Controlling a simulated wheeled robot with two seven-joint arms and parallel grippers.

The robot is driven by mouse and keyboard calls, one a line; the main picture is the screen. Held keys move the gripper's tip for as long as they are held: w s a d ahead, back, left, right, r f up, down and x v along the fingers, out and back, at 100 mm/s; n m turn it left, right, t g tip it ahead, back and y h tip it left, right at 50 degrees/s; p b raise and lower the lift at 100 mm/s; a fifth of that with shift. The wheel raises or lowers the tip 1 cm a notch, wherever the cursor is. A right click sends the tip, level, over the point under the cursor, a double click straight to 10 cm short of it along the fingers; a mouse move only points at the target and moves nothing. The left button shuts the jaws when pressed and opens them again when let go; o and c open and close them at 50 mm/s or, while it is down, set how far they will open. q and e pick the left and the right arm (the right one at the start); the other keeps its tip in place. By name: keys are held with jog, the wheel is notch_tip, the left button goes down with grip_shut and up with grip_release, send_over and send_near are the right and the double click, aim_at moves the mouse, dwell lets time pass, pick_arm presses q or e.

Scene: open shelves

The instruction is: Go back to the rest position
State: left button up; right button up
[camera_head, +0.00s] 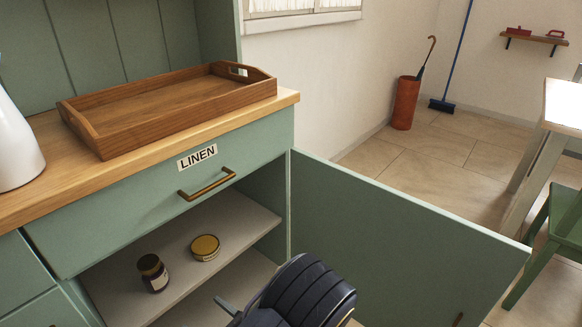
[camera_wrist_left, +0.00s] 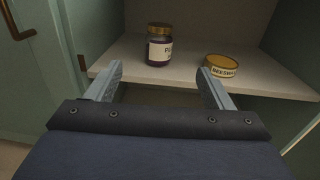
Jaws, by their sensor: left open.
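My left gripper (camera_wrist_left: 158,88) is open and empty in the left wrist view. Its two fingers are spread in front of a shelf (camera_wrist_left: 130,50) inside the cabinet. A dark jar with a white label (camera_wrist_left: 160,45) stands upright on that shelf beyond the fingers, and a yellow tin marked "BEESWAX" or similar (camera_wrist_left: 222,67) lies to its right. Neither is between the fingers. In the head view the jar (camera_head: 153,272) and the tin (camera_head: 205,247) show on the shelf. My dark left arm is at the bottom, with only part of the gripper visible. My right gripper is not in view.
The green cabinet door (camera_head: 390,240) stands open to the right of the shelf. Above is a shut drawer labelled "LINEN" (camera_head: 198,157). A wooden tray (camera_head: 170,100) and a white vessel (camera_head: 15,145) stand on the counter. A green chair (camera_head: 560,230) is at the right.

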pick_arm(q)
jog(key=s+a+r+n+g+h, duration=0.25)
jog(key=s+a+n+g, duration=0.45)
jog(key=n+g, duration=0.4)
jog(key=s+d+r+n+h, duration=0.3)
jog(key=s+r+n+h, duration=0.2)
jog(key=s+n+h, duration=0.55)
notch_tip(320, 180, up, 42)
jog(key=w+d+n+t+h+p, duration=0.1)
jog(key=n+t+h+p, duration=0.4)
jog(key=p, duration=2.8)
jog(key=shift+w+d+t+p, duration=0.35)
jog(key=shift+d+t+p, duration=0.05)
jog(key=shift+d, duration=0.2)
jog(key=shift+f+n, duration=0.2)
jog(key=shift+n, duration=0.05)
